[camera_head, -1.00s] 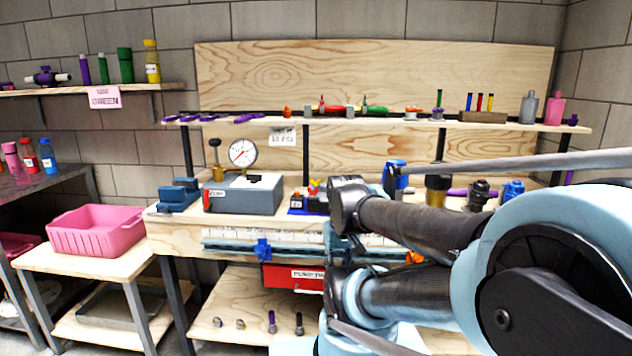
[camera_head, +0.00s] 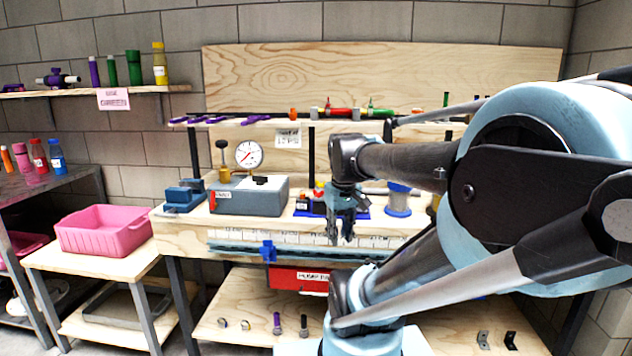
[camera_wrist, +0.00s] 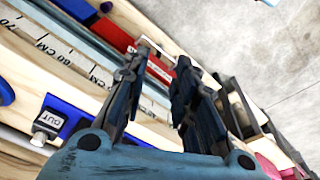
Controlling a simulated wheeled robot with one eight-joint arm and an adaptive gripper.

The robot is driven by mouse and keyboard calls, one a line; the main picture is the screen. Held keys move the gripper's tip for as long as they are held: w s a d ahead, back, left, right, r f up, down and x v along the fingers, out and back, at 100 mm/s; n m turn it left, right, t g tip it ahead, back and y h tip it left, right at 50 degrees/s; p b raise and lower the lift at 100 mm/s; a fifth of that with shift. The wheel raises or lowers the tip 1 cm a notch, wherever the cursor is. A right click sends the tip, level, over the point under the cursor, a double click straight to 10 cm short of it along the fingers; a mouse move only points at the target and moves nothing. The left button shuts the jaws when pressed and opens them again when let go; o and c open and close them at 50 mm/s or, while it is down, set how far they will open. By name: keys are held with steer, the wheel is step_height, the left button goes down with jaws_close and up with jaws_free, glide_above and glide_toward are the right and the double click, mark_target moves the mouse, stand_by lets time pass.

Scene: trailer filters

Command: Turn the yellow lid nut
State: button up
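I cannot pick out the yellow lid nut for certain in either view. A blue-topped canister with a clear body (camera_head: 398,201) stands on the bench right of my gripper. A sliver of a brass-yellow part (camera_head: 436,203) shows right of it, mostly hidden behind my arm. My gripper (camera_head: 346,238) points down at the front of the bench, left of the canister. In the wrist view my gripper (camera_wrist: 161,62) has its two dark fingers apart, with nothing between them but bench edge and the red drawer front (camera_wrist: 187,88) beyond.
A grey box (camera_head: 248,197) and pressure gauge (camera_head: 248,154) stand on the bench's left. A blue tray (camera_head: 362,212) with small parts lies behind my gripper. A ruler strip (camera_head: 290,240) runs along the front edge. A tool shelf (camera_head: 230,122) hangs above. A pink bin (camera_head: 103,230) stands left.

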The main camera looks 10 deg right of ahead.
steer(key=w+r+n+g, duration=0.1)
steer(key=w+r+n, duration=0.4)
steer(key=w+r, duration=1.05)
step_height(320, 180, up, 7)
steer(key=n, duration=0.5)
glide_above(321, 183)
steer(key=w+a, duration=0.1)
steer(key=a, duration=0.1)
steer(key=shift+g, duration=0.4)
steer(key=f, duration=1.7)
steer(key=shift+w+d+f, duration=0.15)
steer(key=shift+d, duration=0.05)
jaws_close()
